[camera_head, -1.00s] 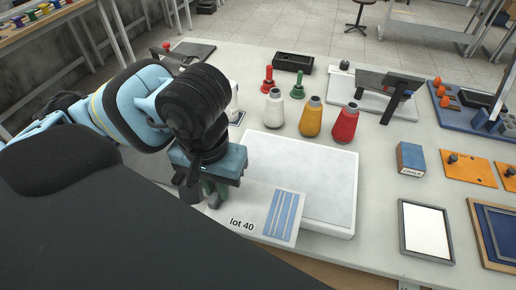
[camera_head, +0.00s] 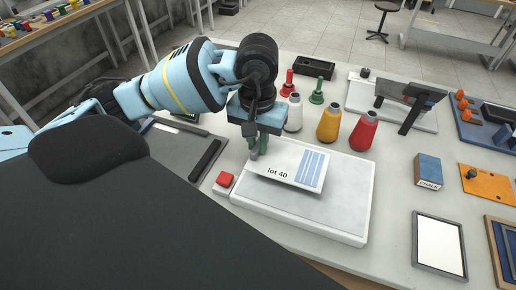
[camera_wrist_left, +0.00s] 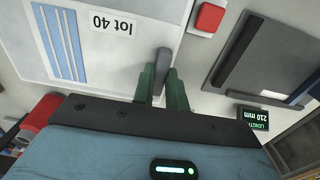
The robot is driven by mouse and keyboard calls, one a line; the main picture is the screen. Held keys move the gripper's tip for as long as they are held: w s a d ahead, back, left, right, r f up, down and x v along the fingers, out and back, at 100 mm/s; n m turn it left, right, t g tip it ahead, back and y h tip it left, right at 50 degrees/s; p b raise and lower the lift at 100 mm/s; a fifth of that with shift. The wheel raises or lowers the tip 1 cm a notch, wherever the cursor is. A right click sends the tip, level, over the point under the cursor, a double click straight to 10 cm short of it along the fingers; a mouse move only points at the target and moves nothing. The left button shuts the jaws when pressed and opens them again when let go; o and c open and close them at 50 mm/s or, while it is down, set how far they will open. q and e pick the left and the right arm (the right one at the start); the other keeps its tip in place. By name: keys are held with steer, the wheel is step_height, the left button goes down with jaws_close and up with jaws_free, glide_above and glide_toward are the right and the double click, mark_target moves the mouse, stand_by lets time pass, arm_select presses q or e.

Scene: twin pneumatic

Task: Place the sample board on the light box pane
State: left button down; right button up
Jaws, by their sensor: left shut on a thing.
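The sample board (camera_head: 299,167) is a thin white plate marked "lot 40" with blue stripes. My left gripper (camera_head: 259,150) is shut on its left end, and a grey tab shows between the fingers in the left wrist view (camera_wrist_left: 162,84). The board (camera_wrist_left: 108,48) also shows there, upside down. The light box pane (camera_head: 310,208) is a pale slab on the table, bare at its front and right. The board lies over its back left part with a shadow along its near edge; I cannot tell the gap. My right gripper is not in view.
A red button (camera_head: 225,180) is left of the light box, by a grey board with a black bar (camera_head: 205,160). White, yellow (camera_head: 329,123) and red cones stand close behind it. A chalk box (camera_head: 428,170) and a framed panel (camera_head: 439,245) are right.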

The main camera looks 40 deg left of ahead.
arm_select(q)
steer(key=shift+w+f, duration=0.2)
steer(key=shift+f, duration=1.55)
steer(key=shift+f, duration=0.2)
steer(key=c, duration=1.4)
jaws_free()
steer(key=shift+r, duration=0.1)
step_height(320, 180, up, 12)
steer(key=shift+r+p, duration=0.1)
steer(key=shift+p, duration=0.2)
